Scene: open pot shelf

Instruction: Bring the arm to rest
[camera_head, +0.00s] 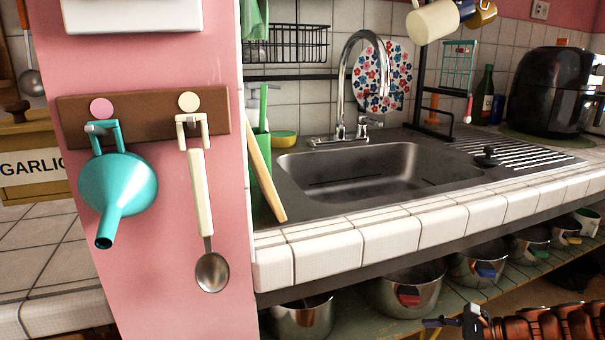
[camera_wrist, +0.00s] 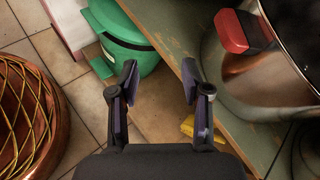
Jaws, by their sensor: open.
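My gripper (camera_wrist: 160,80) is open and empty in the wrist view, with its two dark fingers apart and only tiled floor between them. In the head view my gripper (camera_head: 430,323) shows small at the bottom right, in front of the low pot shelf. My arm is mostly outside the head view.
A steel pot with a red handle cover (camera_wrist: 245,32) stands on the green shelf (camera_wrist: 232,125), close right of the fingers. A green bin (camera_wrist: 128,45) is beyond them, and a copper vessel (camera_wrist: 55,120) is at left. Several pots line the shelf (camera_head: 345,328) under the sink (camera_head: 350,170).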

